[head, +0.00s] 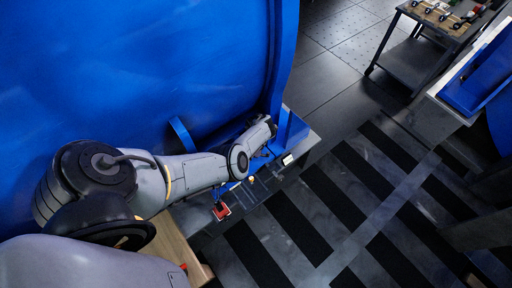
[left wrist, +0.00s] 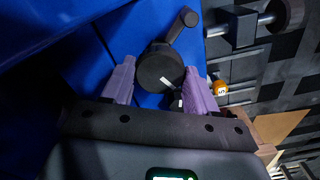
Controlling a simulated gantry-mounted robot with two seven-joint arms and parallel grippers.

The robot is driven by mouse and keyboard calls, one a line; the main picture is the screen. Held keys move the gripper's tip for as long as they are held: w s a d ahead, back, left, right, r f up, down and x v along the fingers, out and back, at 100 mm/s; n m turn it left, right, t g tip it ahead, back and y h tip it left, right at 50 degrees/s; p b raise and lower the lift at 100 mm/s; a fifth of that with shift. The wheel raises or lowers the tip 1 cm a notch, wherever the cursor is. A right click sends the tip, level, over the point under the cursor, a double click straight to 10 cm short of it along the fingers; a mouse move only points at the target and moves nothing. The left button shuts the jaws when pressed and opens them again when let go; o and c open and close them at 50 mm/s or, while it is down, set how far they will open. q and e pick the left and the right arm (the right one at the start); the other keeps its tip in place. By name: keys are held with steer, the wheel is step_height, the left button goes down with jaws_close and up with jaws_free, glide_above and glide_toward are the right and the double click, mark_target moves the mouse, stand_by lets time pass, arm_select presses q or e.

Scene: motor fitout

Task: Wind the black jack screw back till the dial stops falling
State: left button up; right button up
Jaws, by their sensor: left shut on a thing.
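The black jack screw shows in the left wrist view as a round black knob (left wrist: 160,70) with a crank arm and small handle reaching up and right. A short white mark lies on the knob's face. My left gripper (left wrist: 159,66) has one purple finger on each side of the knob and is shut on it. In the head view my left arm reaches across to a blue bracket, and its hand (head: 262,131) is beside it; fingers and screw cannot be made out there. A small white-faced box (head: 287,159) sits near the hand; I cannot tell whether it is the dial. My right gripper is not in view.
A large blue housing (head: 130,70) fills the left and stands close to my arm. A red part (head: 221,210) lies below my forearm. A grey cart (head: 415,60) stands far off; the striped floor is clear.

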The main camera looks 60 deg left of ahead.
arm_select(q)
steer(key=o, duration=1.1)
steer(key=shift+c, duration=0.2)
steer(key=shift+r, duration=0.1)
step_height(320, 180, up, 11)
steer(key=p, duration=0.6)
steer(key=shift+f+p, duration=0.2)
steer(key=shift+p, duration=0.1)
